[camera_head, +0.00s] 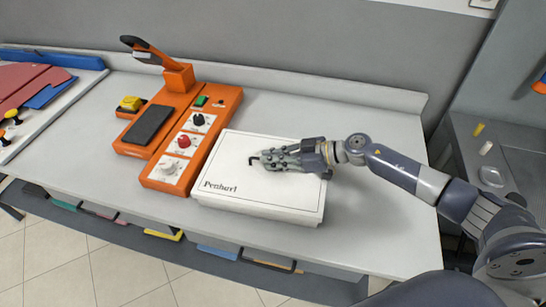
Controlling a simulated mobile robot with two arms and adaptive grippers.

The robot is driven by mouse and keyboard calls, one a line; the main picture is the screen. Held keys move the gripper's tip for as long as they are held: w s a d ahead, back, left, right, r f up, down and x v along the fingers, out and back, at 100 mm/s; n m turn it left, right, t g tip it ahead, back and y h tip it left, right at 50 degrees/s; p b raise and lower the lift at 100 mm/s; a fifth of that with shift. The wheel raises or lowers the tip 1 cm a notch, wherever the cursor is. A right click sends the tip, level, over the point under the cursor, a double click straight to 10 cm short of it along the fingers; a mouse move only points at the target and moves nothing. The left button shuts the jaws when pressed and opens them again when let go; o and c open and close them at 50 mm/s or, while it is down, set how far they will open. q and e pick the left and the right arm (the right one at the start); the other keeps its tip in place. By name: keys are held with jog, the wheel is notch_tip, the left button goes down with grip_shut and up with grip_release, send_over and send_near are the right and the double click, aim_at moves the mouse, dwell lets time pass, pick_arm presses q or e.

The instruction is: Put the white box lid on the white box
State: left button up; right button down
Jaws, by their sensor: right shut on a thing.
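The white box lid (236,174), printed "Penhurl", lies flat over the white box (262,214) on the table. Their edges look roughly lined up, and only a narrow strip of the box's side shows below the lid. I cannot tell whether the lid is fully seated. My right gripper (266,160) reaches in from the right, low over the middle of the lid, and is shut on the lid at a small dark handle. The fingers partly hide this handle. My left gripper is not in view.
An orange press machine (168,163) with knobs and a raised lever stands close to the box's left. A tray with coloured pieces (38,100) is at the far left. The grey table (378,228) is clear right of the box. A wall rises behind.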

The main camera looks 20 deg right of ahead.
dwell(0.3)
jog(key=c, duration=1.7)
grip_release()
jog(key=v, duration=1)
jog(key=shift+s+d, duration=0.2)
jog(key=shift+d, duration=0.15)
jog(key=shift+s+d+r, duration=0.3)
jog(key=shift+d+r, duration=0.05)
jog(key=shift+d, duration=0.1)
